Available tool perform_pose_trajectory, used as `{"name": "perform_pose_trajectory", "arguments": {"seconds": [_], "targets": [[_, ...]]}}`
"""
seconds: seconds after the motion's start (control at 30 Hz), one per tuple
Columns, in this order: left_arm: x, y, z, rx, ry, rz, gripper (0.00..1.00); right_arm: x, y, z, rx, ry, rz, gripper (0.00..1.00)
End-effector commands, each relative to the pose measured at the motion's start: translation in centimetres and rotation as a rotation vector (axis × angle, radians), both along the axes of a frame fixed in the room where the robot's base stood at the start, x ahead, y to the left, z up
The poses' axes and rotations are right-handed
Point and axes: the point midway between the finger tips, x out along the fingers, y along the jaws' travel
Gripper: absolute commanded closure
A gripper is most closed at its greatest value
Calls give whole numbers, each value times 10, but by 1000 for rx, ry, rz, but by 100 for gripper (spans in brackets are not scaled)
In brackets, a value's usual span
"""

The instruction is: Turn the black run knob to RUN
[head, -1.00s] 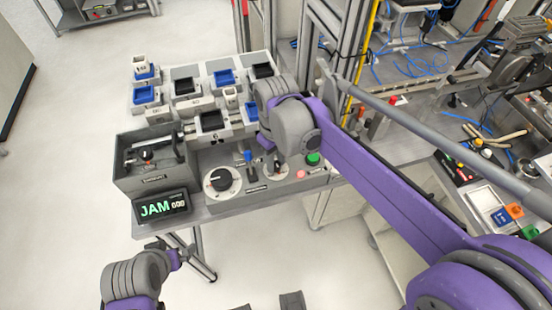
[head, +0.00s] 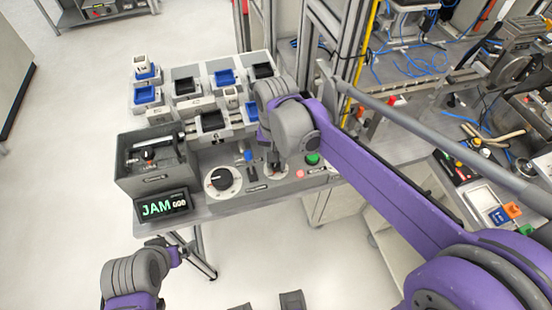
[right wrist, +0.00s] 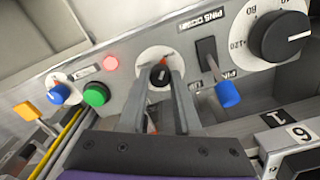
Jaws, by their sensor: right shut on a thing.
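The black run knob (right wrist: 160,75) sits on a small round white dial (right wrist: 150,56) on the grey panel. In the right wrist view the two grey fingers of my right gripper (right wrist: 161,82) stand on either side of the knob and are shut on it. In the head view the dial (head: 284,173) shows just under my right wrist, and the knob is mostly hidden by the gripper. A display (head: 162,205) at the panel's left reads JAM in green. My left gripper (head: 178,254) is low at the left, off the table; its fingers are too small to read.
Beside the knob are a blue-tipped lever (right wrist: 228,93), a large black dial knob (right wrist: 280,36), a green button (right wrist: 96,95), a red lamp (right wrist: 111,63) and a blue knob (right wrist: 58,93). Several trays and blocks stand behind the panel. Floor in front is clear.

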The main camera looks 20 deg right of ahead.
Motion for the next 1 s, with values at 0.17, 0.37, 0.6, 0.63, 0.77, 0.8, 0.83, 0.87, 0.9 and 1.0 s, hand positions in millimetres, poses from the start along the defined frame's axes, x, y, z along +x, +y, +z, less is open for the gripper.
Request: {"name": "perform_pose_trajectory", "arguments": {"seconds": [0.17,0.37,0.6,0.63,0.77,0.8,0.83,0.87,0.9,1.0], "targets": [[0,0,1,0,0,0,0,0,0,0,0,0,-85,100],[0,0,1,0,-1,0,0,0,0,0,0,0,-137,100],[0,0,1,0,-1,0,0,0,0,0,0,0,-154,100],[0,0,1,0,-1,0,0,0,0,0,0,0,-154,100],[0,0,1,0,-1,0,0,0,0,0,0,0,-154,100],[0,0,1,0,-1,0,0,0,0,0,0,0,-154,100],[0,0,1,0,-1,0,0,0,0,0,0,0,-154,100],[0,0,1,0,-1,0,0,0,0,0,0,0,-154,100],[0,0,1,0,-1,0,0,0,0,0,0,0,-153,63],[0,0,1,0,-1,0,0,0,0,0,0,0,-153,45]]}}
